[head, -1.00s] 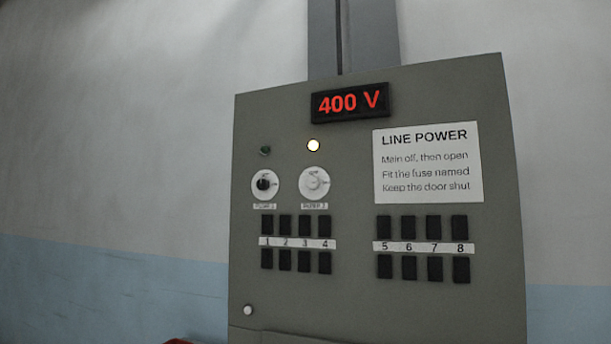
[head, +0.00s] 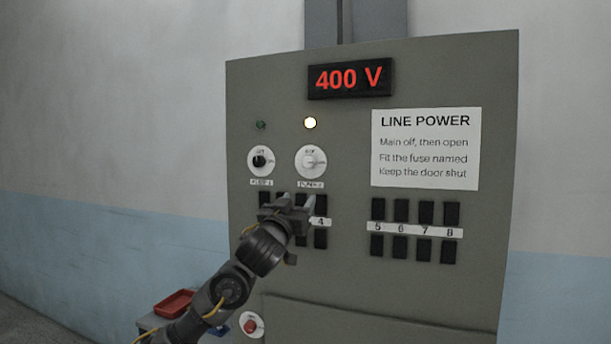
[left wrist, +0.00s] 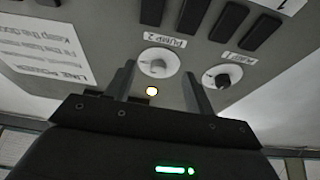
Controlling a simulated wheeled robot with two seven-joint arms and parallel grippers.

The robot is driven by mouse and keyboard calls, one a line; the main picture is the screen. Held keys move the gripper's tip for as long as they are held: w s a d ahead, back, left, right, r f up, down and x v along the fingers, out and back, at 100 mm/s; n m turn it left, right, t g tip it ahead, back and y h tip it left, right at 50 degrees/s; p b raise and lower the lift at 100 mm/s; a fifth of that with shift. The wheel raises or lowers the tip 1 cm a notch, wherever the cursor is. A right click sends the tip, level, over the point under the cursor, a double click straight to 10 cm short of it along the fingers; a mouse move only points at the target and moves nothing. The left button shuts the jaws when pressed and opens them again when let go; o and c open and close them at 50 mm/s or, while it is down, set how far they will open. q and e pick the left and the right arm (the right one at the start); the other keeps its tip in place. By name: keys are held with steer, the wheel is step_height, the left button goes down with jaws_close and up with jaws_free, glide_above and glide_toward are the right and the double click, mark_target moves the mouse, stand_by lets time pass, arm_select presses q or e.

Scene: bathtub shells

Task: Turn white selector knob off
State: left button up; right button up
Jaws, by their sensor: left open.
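The white selector knob (head: 310,162) sits on a round white dial on the grey panel, above a label that seems to read PUMP 2. Its pointer appears turned to the right, and OFF seems printed at the dial's top. A yellow-white lamp (head: 310,123) glows above it. My left gripper (head: 296,202) is open and empty, just below the dial in the head view, covering some of the black fuses. In the left wrist view, which looks upside down, the white knob (left wrist: 157,67) appears between the open fingers (left wrist: 159,73). I see no contact. My right gripper is not in view.
A black knob (head: 259,161) with a dark green lamp (head: 261,125) is left of the white knob. A red 400 V display (head: 350,78) and a white sign (head: 425,148) are above right. A red button (head: 250,325) and red tray (head: 174,303) are low left.

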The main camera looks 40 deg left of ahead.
arm_select(q)
glide_toward(308, 165)
steer(key=shift+t, duration=0.3)
steer(key=p+x, duration=0.5)
steer(key=x, duration=0.2)
steer(key=shift+w+a, duration=0.15)
steer(key=shift+w+a+r+p, duration=0.2)
steer(key=shift+w+p, duration=0.25)
steer(key=shift+w, duration=0.15)
steer(key=shift+f, duration=0.1)
steer(key=c, duration=1)
